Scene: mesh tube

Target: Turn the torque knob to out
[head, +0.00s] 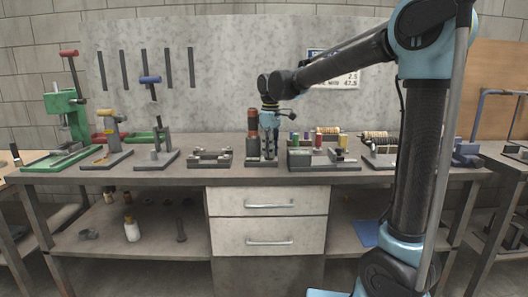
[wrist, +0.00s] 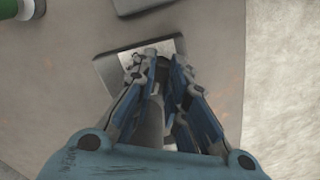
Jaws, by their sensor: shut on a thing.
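My gripper (head: 268,140) points straight down over a small device with a dark flat base (head: 262,163) near the middle of the bench. In the wrist view my gripper (wrist: 158,72) has its two blue-and-grey fingers close together on either side of a grey rounded part (wrist: 152,112), which I take for the torque knob. The fingers cover much of it, and its markings and setting cannot be read. The device's metal base plate (wrist: 108,68) shows behind the fingertips.
A tall brown-and-dark cylinder (head: 253,122) stands close to the left of my gripper. A low grey fixture (head: 210,160) is further left. The front bench edge (head: 150,178) is mostly clear.

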